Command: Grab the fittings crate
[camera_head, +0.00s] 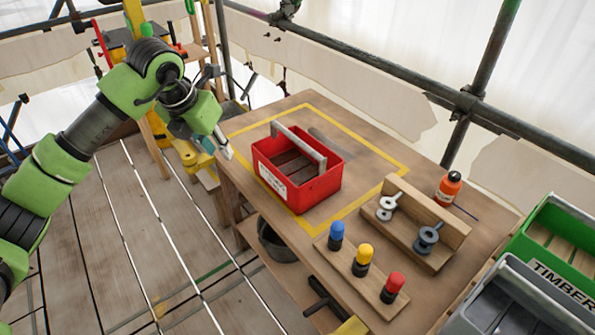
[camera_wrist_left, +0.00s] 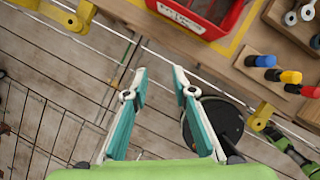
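The fittings crate (camera_head: 318,187) is a red open box with a grey bar handle across its top. It stands upright on the wooden table (camera_head: 240,165), inside a yellow outlined square. It also shows at the top of the left wrist view (camera_wrist_left: 207,28), cut off by the frame edge. My left gripper (camera_head: 226,150) is to the left of the crate, near the table's left edge, and apart from it. In the left wrist view the gripper (camera_wrist_left: 160,75) has its two fingers spread with nothing between them.
A wooden rack with metal fittings (camera_head: 438,212) and a board with blue, yellow and red knobs (camera_head: 345,272) stand right of the crate. An orange bottle (camera_head: 448,187) is behind. Green (camera_head: 560,225) and grey (camera_head: 505,305) bins are at right.

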